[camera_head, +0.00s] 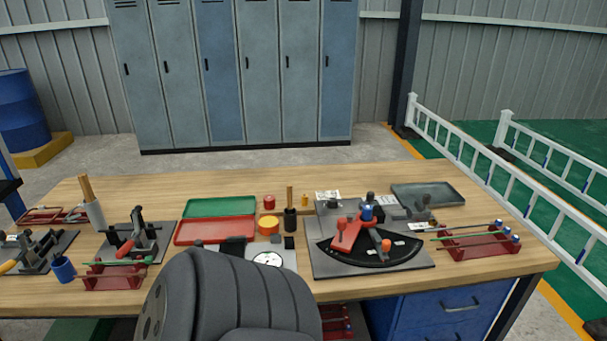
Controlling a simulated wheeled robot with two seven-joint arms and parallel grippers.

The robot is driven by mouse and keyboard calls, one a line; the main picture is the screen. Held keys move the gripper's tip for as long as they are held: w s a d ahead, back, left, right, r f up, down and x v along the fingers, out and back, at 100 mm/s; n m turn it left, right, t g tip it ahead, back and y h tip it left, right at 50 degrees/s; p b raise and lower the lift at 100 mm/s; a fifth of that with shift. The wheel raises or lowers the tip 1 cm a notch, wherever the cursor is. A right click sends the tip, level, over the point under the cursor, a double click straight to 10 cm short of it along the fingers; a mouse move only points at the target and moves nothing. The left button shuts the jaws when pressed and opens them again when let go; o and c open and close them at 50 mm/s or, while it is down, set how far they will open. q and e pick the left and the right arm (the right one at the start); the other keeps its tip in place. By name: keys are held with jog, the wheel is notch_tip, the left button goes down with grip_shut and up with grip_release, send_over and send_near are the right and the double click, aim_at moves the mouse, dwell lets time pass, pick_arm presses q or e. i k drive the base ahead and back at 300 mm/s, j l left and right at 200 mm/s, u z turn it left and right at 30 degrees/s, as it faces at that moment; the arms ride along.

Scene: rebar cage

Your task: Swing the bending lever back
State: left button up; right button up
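The bender stands on a grey base plate (415,262) at the right of the bench. It has a black curved sector (368,259) with small white marks along its front. A red bending lever (346,236) lies over the sector, with a blue part (367,211) near its pivot. An orange-red handle piece (386,245) stands on the right part of the sector. Which piece is the lever's grip is too small to tell. Neither gripper shows; only a dark ribbed link of my arm rises at the bottom centre, apart from the bender in the picture.
A red rack (480,246) with rods stands right of the bender; a grey tray (428,195) lies behind. Green (220,207) and red (214,231) trays lie left of centre, near a dial gauge (268,259). Clamping tools fill the left. The bench's back strip is mostly clear.

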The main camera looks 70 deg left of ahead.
aim_at(348, 229)
jog(key=u, duration=1.9)
